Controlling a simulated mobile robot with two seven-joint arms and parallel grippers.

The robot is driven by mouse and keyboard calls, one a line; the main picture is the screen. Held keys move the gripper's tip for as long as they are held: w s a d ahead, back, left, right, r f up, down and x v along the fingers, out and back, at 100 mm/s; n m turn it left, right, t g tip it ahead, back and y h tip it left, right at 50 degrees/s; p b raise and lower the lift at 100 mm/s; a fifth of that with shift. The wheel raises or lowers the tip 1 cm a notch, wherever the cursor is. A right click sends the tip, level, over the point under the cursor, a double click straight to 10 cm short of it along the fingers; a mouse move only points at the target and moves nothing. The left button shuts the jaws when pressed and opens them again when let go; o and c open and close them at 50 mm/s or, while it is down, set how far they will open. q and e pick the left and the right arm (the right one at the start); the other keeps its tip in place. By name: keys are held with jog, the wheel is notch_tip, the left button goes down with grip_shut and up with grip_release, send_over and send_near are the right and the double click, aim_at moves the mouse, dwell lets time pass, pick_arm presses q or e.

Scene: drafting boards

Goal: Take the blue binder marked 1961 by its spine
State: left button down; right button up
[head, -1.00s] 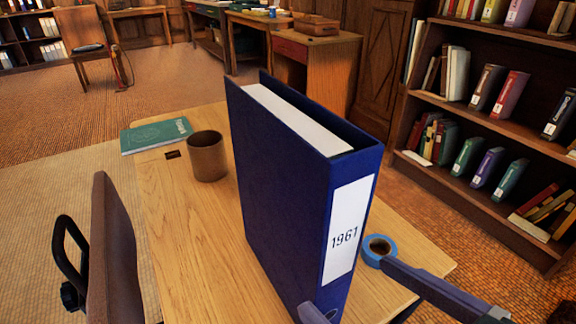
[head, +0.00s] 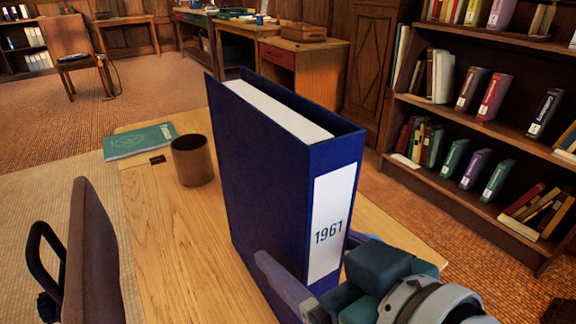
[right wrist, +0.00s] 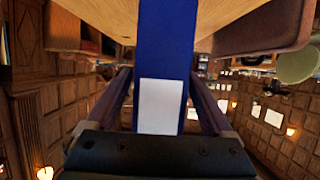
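The blue binder (head: 262,165) stands upright on the light wood table (head: 180,262). Its spine faces me, with a white label (head: 332,215) marked 1961. My right gripper (head: 309,248) is at the lower part of the spine, with one finger on each side of the binder. In the right wrist view the binder's spine (right wrist: 166,50) runs between the two fingers (right wrist: 160,75), with a visible gap at the left finger. The gripper looks open around the spine, not clamped. The label shows blank white there. My left gripper is not in view.
A brown mug (head: 192,160) and a green book (head: 140,140) are on the table left of the binder. A brown chair (head: 95,260) stands at the near left. A bookshelf (head: 470,200) is at the right. The table's left front is clear.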

grip_shut()
dwell(0.5)
jog(key=shift+r, duration=0.15)
